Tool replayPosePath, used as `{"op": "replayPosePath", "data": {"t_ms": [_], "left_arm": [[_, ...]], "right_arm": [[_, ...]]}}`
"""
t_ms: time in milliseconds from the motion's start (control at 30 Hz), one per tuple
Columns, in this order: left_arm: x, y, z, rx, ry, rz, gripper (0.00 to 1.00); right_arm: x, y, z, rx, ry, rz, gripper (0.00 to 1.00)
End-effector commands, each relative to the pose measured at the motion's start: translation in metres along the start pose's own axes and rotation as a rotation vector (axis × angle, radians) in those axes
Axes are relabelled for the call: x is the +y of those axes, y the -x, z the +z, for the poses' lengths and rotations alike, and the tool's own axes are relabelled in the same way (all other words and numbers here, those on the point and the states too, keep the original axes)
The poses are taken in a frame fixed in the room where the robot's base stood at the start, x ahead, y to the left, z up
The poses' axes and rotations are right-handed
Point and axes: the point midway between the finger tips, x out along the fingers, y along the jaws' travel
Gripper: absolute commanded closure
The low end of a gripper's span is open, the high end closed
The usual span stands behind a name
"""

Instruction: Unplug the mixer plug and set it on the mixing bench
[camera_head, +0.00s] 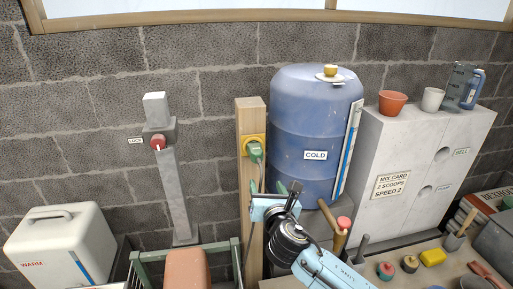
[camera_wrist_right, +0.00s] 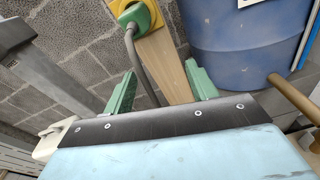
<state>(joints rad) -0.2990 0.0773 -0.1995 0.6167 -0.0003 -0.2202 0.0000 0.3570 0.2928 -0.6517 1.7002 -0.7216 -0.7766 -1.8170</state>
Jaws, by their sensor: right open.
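The green mixer plug (camera_head: 255,150) sits in a yellow socket (camera_head: 245,141) on an upright wooden post (camera_head: 249,115). A grey cord hangs from it down the post. In the right wrist view the plug (camera_wrist_right: 133,14) is at the top, with its cord running down between my fingers. My right gripper (camera_head: 289,187) is open and empty, below and right of the plug and apart from it. Its green fingers also show in the right wrist view (camera_wrist_right: 161,72). The mixing bench (camera_head: 405,283) appears to be the tabletop at lower right. My left gripper is not in view.
A blue COLD barrel (camera_head: 300,125) stands right of the post. A grey cabinet (camera_head: 375,140) carries pots and a jug. A lever post (camera_head: 168,190) and a WARM box (camera_head: 60,245) are left.

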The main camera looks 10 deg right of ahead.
Motion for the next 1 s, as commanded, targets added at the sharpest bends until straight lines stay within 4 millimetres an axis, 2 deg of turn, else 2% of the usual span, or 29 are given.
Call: {"op": "replayPosePath", "data": {"t_ms": [33, 100, 200, 667, 833, 1000], "left_arm": [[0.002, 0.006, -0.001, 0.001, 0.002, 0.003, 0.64], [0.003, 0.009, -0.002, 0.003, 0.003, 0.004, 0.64], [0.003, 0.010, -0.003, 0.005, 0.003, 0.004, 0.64], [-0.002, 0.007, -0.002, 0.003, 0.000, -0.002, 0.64], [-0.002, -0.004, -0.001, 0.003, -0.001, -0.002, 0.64], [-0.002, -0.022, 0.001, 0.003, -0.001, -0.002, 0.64]], "right_arm": [[0.008, -0.001, 0.020, -0.034, 0.064, 0.014, 0.43], [0.015, -0.001, 0.035, -0.068, 0.134, 0.025, 0.43], [0.020, -0.001, 0.046, -0.093, 0.188, 0.032, 0.43], [0.021, -0.005, 0.047, -0.099, 0.200, 0.033, 0.43], [0.021, -0.021, 0.046, -0.099, 0.200, 0.032, 0.43], [0.022, -0.046, 0.048, -0.100, 0.199, 0.032, 0.43]]}}
